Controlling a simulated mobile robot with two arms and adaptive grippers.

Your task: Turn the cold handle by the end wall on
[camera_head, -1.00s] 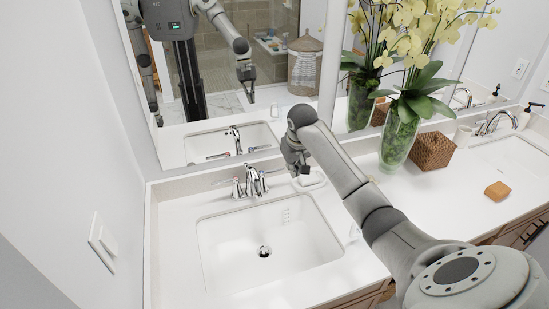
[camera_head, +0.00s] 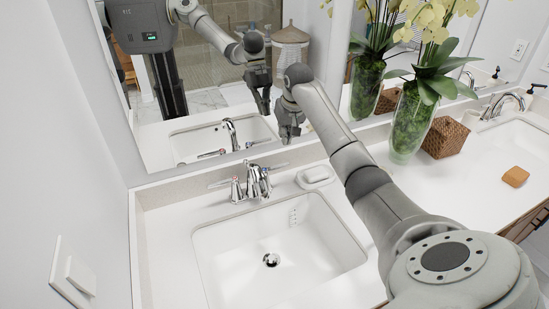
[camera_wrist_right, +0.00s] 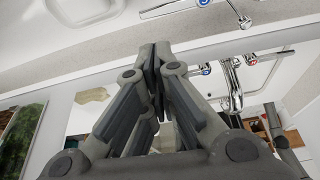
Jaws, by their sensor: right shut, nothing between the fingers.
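The chrome faucet (camera_head: 254,186) stands behind the left sink, beside the end wall. Its right-hand handle (camera_head: 277,167) has a lever pointing right. In the right wrist view this handle (camera_wrist_right: 175,10) shows at the top edge with a blue dot, so it is the cold one. My right gripper (camera_head: 288,136) points down in front of the mirror, above and slightly right of that lever. It looks apart from the handle. In the wrist view the gripper (camera_wrist_right: 160,55) has its fingertips together with nothing between them. My left gripper is not in view.
The sink basin (camera_head: 270,240) is empty. A white soap dish (camera_head: 316,177) sits right of the faucet. The mirror (camera_head: 195,85) rises close behind. A glass vase (camera_head: 411,130) of orchids and a woven box (camera_head: 446,138) stand further right, past my arm.

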